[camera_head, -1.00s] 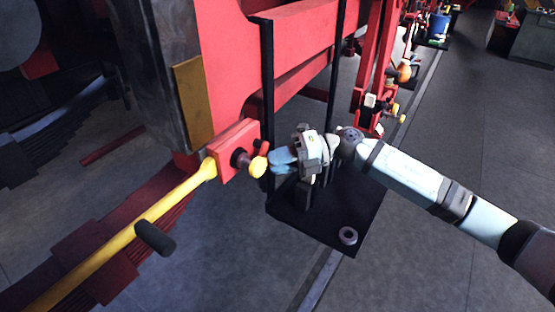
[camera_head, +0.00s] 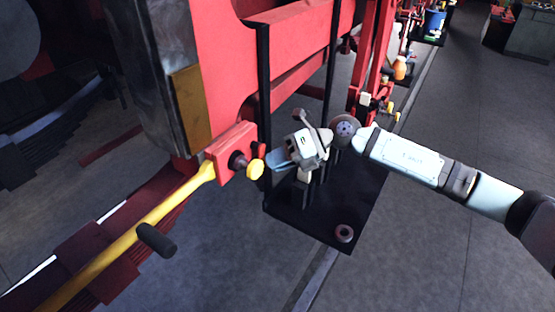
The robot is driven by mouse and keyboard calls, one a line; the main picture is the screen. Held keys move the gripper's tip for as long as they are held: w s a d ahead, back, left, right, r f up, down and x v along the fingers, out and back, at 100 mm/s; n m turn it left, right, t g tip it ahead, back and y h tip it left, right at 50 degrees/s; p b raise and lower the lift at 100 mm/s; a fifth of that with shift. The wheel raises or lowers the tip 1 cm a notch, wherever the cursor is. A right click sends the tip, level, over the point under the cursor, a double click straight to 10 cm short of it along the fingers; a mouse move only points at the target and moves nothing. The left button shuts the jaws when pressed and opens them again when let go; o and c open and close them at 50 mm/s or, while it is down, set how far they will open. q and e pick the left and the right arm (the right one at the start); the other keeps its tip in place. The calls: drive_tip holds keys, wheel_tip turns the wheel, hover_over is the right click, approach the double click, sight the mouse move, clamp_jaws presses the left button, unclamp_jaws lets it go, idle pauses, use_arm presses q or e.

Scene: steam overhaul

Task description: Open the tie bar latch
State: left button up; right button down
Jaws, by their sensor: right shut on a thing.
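A yellow tie bar (camera_head: 125,242) with a black handle (camera_head: 156,239) runs up from the lower left to a red latch block (camera_head: 229,148). A yellow knob (camera_head: 255,169) sits on a dark pin at the block's right side. My right gripper (camera_head: 270,164) comes in from the right with its light-blue fingers pointing left at the knob. It is shut, with its fingertips at the knob's right edge; the exact contact is too small to see clearly. My left gripper is not in view.
Red machine framework (camera_head: 296,37) rises behind.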

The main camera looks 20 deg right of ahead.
drive_tip(key=c, duration=1.1)
unclamp_jaws()
drive_tip(key=shift+o, duration=0.2)
drive_tip(key=b+v, duration=0.4)
drive_tip(key=v, duration=1)
drive_tip(key=shift+w+f, duration=0.1)
